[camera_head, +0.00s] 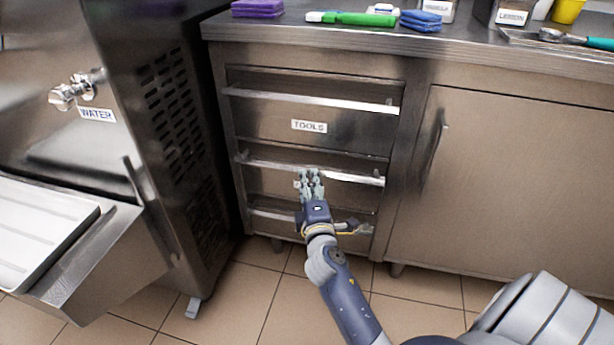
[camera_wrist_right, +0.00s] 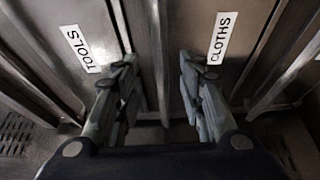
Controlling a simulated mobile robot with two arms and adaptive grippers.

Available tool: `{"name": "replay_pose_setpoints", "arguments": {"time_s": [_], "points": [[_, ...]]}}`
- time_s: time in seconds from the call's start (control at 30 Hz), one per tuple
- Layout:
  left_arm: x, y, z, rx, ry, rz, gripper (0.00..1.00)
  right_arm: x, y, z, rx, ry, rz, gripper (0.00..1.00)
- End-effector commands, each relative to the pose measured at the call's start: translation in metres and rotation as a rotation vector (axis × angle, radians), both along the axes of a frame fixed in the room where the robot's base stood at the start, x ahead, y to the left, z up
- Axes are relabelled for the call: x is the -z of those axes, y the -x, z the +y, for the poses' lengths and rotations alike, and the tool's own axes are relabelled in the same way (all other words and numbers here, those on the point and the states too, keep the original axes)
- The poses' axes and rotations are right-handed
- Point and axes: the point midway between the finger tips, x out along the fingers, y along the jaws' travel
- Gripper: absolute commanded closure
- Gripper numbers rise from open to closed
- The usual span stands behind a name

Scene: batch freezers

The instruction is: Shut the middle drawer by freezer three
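The drawer unit has three stacked steel drawers with bar handles. The top drawer (camera_head: 350,128) is labelled TOOLS. The middle drawer (camera_head: 262,182) is below it, its handle crossing behind my right gripper (camera_head: 311,174). I cannot tell exactly how far it stands out. In the wrist view, the CLOTHS label (camera_wrist_right: 221,38) and the TOOLS label (camera_wrist_right: 82,50) show on neighbouring drawer fronts. My left gripper is out of view.
A freezer (camera_head: 180,130) with a WATER label and a projecting tray (camera_head: 105,265) stands at left. A closed cupboard door (camera_head: 510,180) is at right. The counter (camera_head: 300,32) above holds purple and blue cloths, a green tool and containers. Tiled floor (camera_head: 245,290) is clear in front.

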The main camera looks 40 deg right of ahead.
Motion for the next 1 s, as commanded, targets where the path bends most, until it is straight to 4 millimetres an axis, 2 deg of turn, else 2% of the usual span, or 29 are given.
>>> {"name": "replay_pose_setpoints", "arguments": {"time_s": [0.03, 0.2, 0.4, 1.0], "points": [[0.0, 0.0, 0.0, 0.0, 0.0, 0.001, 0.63, 0.001, 0.011, 0.006, 0.0, -0.002, 0.002, 0.63], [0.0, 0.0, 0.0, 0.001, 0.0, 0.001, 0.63, 0.001, 0.039, 0.02, 0.001, -0.001, 0.003, 0.63], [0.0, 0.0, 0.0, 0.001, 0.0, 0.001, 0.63, 0.0, 0.059, 0.03, 0.0, -0.001, 0.0, 0.63], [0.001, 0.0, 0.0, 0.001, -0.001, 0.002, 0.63, -0.001, 0.064, 0.033, 0.0, 0.001, 0.0, 0.63]]}}
